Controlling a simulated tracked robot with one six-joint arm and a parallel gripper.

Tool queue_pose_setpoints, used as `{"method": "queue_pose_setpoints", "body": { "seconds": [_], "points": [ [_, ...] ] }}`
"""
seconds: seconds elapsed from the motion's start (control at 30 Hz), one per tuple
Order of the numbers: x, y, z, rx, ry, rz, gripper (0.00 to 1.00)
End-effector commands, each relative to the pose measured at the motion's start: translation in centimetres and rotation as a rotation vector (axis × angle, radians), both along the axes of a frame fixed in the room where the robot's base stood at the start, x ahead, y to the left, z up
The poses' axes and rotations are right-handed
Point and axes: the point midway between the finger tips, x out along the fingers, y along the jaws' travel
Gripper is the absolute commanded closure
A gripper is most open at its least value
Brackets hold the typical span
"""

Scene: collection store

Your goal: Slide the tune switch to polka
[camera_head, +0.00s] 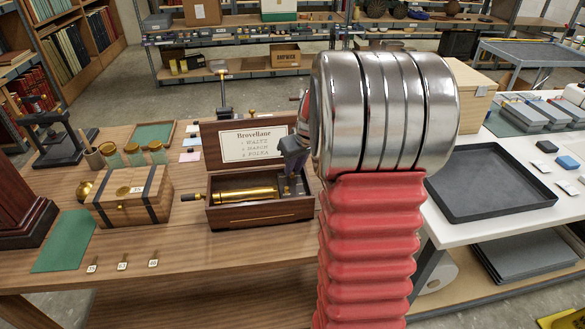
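The music box (262,213) is a dark wooden case standing open on the wooden table, with a brass cylinder (247,194) inside and a small crank (191,197) at its left end. A card (252,143) in its raised lid reads "Brovellane" and lists waltz, march and polka. My gripper (292,165) shows as a dark grey shape over the right end of the box, partly hidden by my arm. Its fingertips are not clear, and I cannot tell whether it touches the box. The tune switch and its setting cannot be made out; small dark parts lie below the gripper.
A banded wooden chest (130,198) stands left of the box, with several glass jars (134,155) behind it. A green mat (64,241) and small numbered tags lie at the front left. A black tray (490,181) lies on the white table at right.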

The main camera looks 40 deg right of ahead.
Motion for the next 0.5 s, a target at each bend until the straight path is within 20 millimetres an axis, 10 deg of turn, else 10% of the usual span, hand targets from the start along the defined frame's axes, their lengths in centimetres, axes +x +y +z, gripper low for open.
{"method": "queue_pose_setpoints", "body": {
  "seconds": [0.5],
  "points": [
    [-3.0,0.5,7.8,-0.003,-0.004,0.0,0.82]
  ]
}}
